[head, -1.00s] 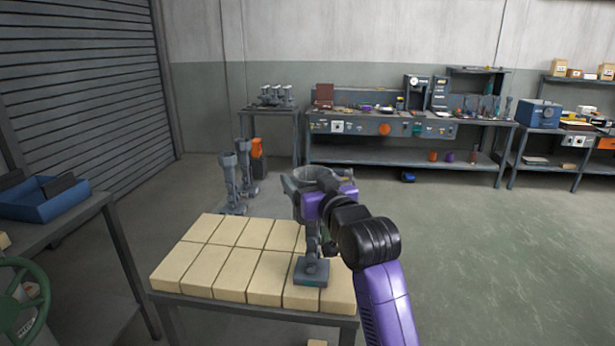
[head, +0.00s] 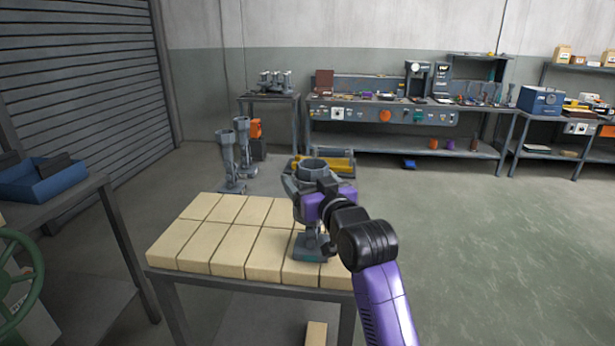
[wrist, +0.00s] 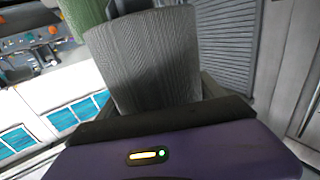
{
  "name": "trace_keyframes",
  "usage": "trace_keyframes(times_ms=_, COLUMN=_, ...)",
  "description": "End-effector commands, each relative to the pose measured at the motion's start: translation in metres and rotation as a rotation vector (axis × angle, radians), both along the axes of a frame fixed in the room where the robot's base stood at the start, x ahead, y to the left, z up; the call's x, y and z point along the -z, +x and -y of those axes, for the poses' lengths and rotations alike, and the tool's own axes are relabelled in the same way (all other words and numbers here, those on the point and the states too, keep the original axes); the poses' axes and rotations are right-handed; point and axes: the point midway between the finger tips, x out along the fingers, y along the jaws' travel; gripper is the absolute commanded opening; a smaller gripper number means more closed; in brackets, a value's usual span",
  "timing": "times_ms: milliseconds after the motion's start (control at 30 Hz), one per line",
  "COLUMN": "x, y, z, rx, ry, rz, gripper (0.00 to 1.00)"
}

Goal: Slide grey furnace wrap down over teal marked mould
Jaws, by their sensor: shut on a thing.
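My gripper (head: 322,198) is shut on the grey furnace wrap (head: 297,190) above the right end of the brick-topped table. In the wrist view the wrap (wrist: 150,60) fills the space in front of my gripper as a ribbed grey wall. The mould stands upright under the wrap; its grey-teal foot (head: 310,250) rests on the bricks. A round grey cup rim (head: 313,166) rises inside the wrap and looks like the mould's top. The mould's middle is largely hidden by the wrap and my gripper, so contact between wrap and mould cannot be told.
Pale bricks (head: 215,235) cover the table and are bare left of the mould. Two grey cupped stands (head: 228,165) and a yellow-and-grey object (head: 345,163) are behind it. A blue tray (head: 45,180) sits on the left bench. Open floor lies to the right.

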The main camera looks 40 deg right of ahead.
Motion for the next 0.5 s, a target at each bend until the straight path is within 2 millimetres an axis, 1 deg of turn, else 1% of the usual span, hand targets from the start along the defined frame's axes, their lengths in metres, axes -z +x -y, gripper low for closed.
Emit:
trace_keyframes(times_ms=33, x=0.007, y=0.0, z=0.0, rx=0.0, ry=0.0, rz=0.0, gripper=0.37)
trace_keyframes(times_ms=500, x=0.04, y=0.0, z=0.0, rx=-0.001, ry=0.0, rz=0.0, gripper=0.37)
